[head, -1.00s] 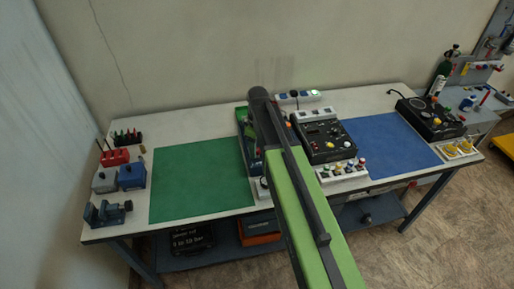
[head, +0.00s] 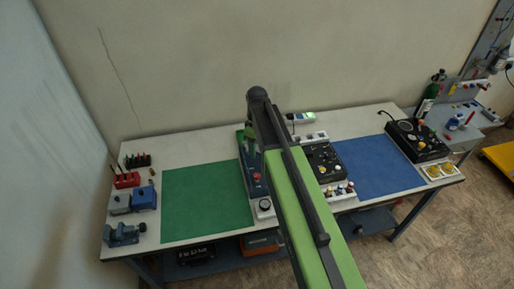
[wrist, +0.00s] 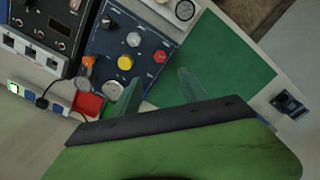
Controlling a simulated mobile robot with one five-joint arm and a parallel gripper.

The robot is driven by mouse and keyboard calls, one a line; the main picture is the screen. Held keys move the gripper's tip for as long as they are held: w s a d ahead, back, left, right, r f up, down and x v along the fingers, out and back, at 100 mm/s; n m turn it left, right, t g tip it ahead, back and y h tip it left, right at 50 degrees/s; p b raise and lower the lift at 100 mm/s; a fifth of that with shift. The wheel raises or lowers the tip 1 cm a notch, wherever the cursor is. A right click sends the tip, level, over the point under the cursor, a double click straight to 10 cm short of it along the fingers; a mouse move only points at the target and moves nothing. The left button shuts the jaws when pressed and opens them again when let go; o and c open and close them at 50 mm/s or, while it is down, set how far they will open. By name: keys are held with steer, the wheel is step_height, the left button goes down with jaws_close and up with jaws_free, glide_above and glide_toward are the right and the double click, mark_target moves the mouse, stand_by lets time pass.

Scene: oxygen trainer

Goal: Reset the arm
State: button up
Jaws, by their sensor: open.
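My arm (head: 300,200) reaches out over the bench, its green and dark links running up the middle of the head view. My gripper (wrist: 158,88) is open and empty, its two green fingers apart in the wrist view. It hangs over the blue panel (wrist: 98,42), which has a yellow knob (wrist: 124,62) and a red knob (wrist: 159,56). Whether the fingers touch the panel cannot be told. In the head view the arm hides most of the gripper and part of the blue panel (head: 258,188).
A green mat (head: 205,200) lies left, with a vise (head: 122,234) and small boxes beyond it. A black panel (head: 325,160) and a blue mat (head: 375,165) lie right. A black unit (head: 417,140) stands farther right. Both mats are clear.

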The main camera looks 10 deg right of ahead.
steer(key=shift+r, duration=0.6)
steer(key=shift+f, duration=0.1)
